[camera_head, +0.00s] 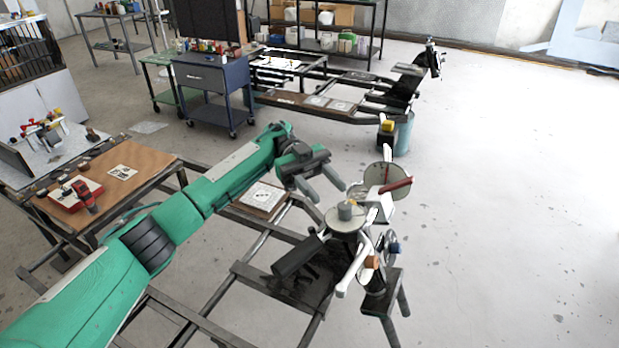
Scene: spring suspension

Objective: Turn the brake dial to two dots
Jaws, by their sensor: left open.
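My left arm comes in from the left, and its left gripper (329,193) is open and empty, pointing down and right. It is just above and left of a mechanism at the end of the dark metal frame. On the mechanism lies a pale round disc (338,226) with a grey knob (346,210) in its middle. Behind it stands an upright pale disc (377,174) with a red-handled lever (396,186). I cannot tell for certain which is the brake dial, and no dots are readable. The gripper appears apart from the knob. My right gripper is out of view.
White levers (354,272), an orange block (371,262) and a small handwheel (391,247) stick out beside the discs. A board (262,199) lies on the frame. A wooden-topped table (125,185) stands left. The floor right is clear.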

